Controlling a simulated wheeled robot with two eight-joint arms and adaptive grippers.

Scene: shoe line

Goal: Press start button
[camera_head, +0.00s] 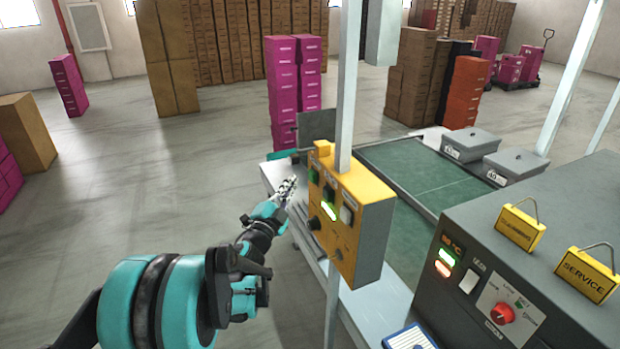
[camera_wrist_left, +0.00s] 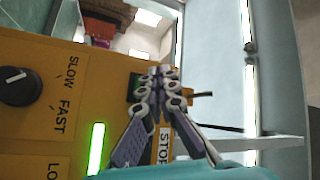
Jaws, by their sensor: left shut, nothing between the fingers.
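A yellow control box (camera_head: 364,205) hangs on a post, with buttons, knobs and a lit green bar (camera_head: 329,211). My left gripper (camera_head: 291,181) is shut and empty, to the left of the box's button face. In the left wrist view the gripper (camera_wrist_left: 163,72) is in front of the panel (camera_wrist_left: 100,65), over a dark green button (camera_wrist_left: 133,88) that it partly hides. A "STOP" label (camera_wrist_left: 165,145) is beside the fingers. I cannot tell whether the fingertips touch the panel. No start label is readable. My right gripper is not in view.
A black speed knob (camera_wrist_left: 18,86) is at the panel's left in the wrist view. A grey machine cabinet (camera_head: 500,270) stands at the right, with a green conveyor belt (camera_head: 425,180) behind the box. Open floor (camera_head: 190,190) lies to the left.

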